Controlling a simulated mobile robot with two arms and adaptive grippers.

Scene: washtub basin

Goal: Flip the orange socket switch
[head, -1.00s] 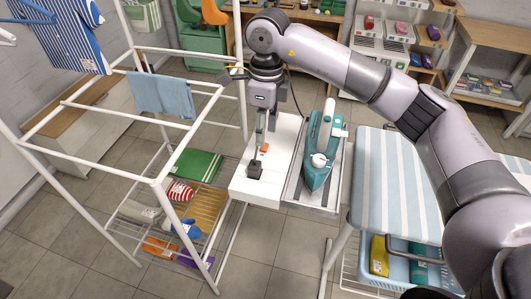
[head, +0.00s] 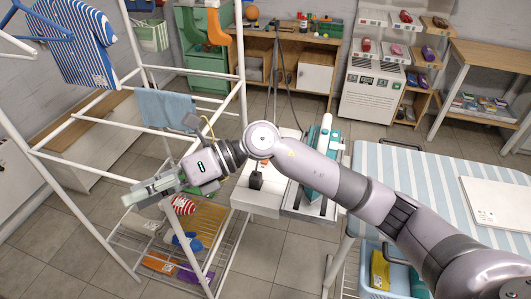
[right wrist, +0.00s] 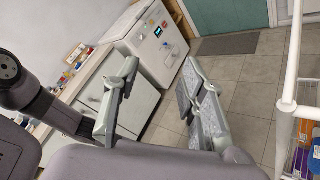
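The white board (head: 258,200) beside the iron stand carries a dark block (head: 256,178). A small orange spot (head: 265,161), likely the orange socket switch, shows at the edge of my right arm, which hides most of that area. Its setting cannot be seen. My right gripper (head: 130,198) is left of the board, among the white bars of the drying rack, pointing left and apart from the switch. In the right wrist view its two fingers (right wrist: 160,75) are wide apart with nothing between them. My left gripper is not in view.
The drying rack (head: 95,137) with a blue towel (head: 167,108) surrounds the right gripper's area. A teal iron (head: 320,150) stands right of the board. The striped ironing board (head: 400,170) is at right. In the right wrist view, a white appliance (right wrist: 155,40) and bare floor show.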

